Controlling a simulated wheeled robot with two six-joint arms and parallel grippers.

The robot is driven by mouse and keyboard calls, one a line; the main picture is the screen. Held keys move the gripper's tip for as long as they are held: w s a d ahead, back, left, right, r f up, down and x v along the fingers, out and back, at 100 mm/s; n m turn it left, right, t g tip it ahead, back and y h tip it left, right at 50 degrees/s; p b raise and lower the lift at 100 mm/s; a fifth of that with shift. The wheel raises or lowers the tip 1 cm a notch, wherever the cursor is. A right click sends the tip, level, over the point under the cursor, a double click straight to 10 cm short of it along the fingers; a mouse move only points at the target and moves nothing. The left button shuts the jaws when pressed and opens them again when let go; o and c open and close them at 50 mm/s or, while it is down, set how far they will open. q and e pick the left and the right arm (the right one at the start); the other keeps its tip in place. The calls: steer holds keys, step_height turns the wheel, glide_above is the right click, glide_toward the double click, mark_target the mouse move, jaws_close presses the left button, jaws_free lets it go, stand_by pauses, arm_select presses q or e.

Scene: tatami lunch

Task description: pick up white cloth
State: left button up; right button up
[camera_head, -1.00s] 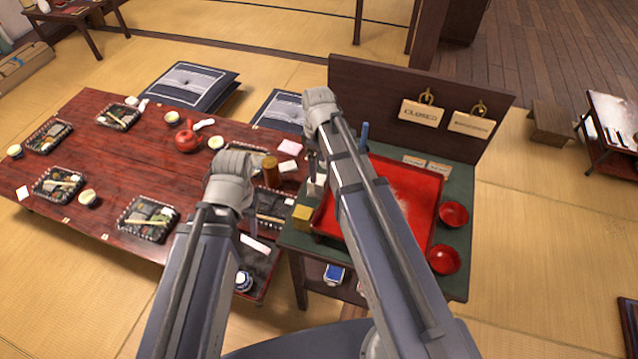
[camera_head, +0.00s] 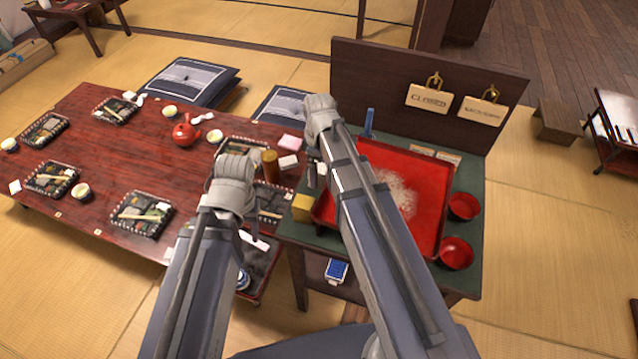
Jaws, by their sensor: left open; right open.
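Several small white items lie on the red-brown low table, and I cannot tell for sure which is the white cloth. A crumpled white piece (camera_head: 203,119) lies by the red teapot (camera_head: 186,134). My two arms reach up from the bottom, the left over the table's right end and the right over the green stand. Only their thick links and rounded joints show clearly. Both grippers are hidden behind them.
The low table (camera_head: 105,163) carries several dark lunch trays and cups. The green-topped stand (camera_head: 465,232) holds a red tray (camera_head: 428,215), two red bowls (camera_head: 464,206) and a yellow block (camera_head: 302,207). Its dark back panel (camera_head: 385,70) bears hanging signs. Tatami is clear at lower left and right.

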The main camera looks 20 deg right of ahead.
steer(key=shift+f, duration=0.25)
steer(key=shift+c, duration=0.4)
jaws_close()
